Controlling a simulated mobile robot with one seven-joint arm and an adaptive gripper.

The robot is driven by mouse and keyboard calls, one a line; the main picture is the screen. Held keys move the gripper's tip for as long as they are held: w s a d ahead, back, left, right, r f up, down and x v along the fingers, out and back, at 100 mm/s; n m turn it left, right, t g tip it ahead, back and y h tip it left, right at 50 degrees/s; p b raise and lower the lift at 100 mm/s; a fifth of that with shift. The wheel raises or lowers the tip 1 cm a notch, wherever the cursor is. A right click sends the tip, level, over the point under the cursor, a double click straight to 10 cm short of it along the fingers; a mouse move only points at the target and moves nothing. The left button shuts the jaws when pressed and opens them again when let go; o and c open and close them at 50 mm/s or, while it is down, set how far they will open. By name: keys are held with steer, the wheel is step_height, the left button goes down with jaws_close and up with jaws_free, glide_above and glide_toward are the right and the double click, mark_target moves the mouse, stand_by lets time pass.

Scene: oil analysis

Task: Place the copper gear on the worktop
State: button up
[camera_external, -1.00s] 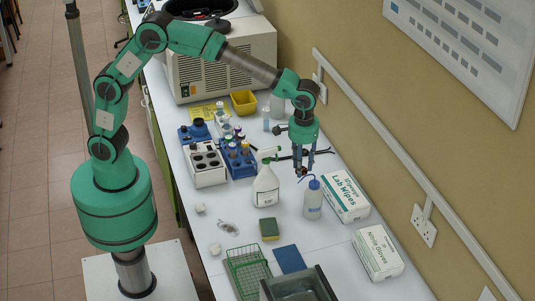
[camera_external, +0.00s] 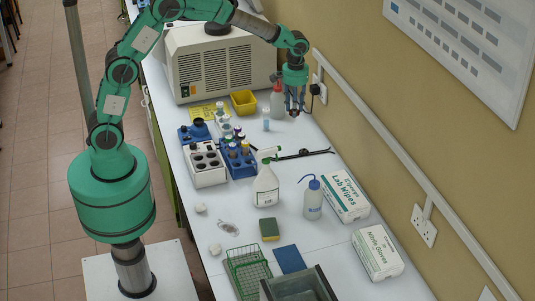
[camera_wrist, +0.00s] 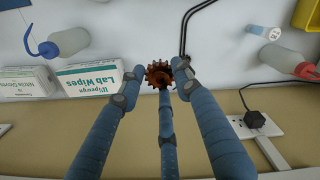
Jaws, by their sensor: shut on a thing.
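My gripper (camera_external: 294,107) is over the back right part of the worktop (camera_external: 300,231), close to the wall. In the wrist view its blue fingers (camera_wrist: 158,82) are closed around a copper-brown toothed gear (camera_wrist: 159,73), held at the fingertips. In the external view a small dark bit at the fingertips is too small to make out as the gear. The white worktop also shows beyond the gear in the wrist view (camera_wrist: 120,30). Whether the gear touches the worktop I cannot tell.
A red-capped bottle (camera_external: 277,103) stands just left of my gripper, and a small vial (camera_external: 266,125) nearby. A black clamp rod (camera_external: 303,153) lies in front. A plug and socket (camera_external: 318,90) are on the wall to the right. Free worktop lies between gripper and rod.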

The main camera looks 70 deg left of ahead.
steer(key=s+a+n+p, duration=0.1)
steer(key=a+p, duration=0.1)
steer(key=a, duration=1.4)
step_height(320, 180, down, 23)
steer(key=shift+f, duration=0.2)
steer(key=shift+w+a, duration=0.1)
glide_above(308, 138)
steer(key=shift+f, duration=0.7)
steer(key=shift+f, duration=0.15)
steer(key=shift+f+p, duration=0.35)
steer(key=shift+f, duration=1.25)
steer(key=shift+f, duration=0.15)
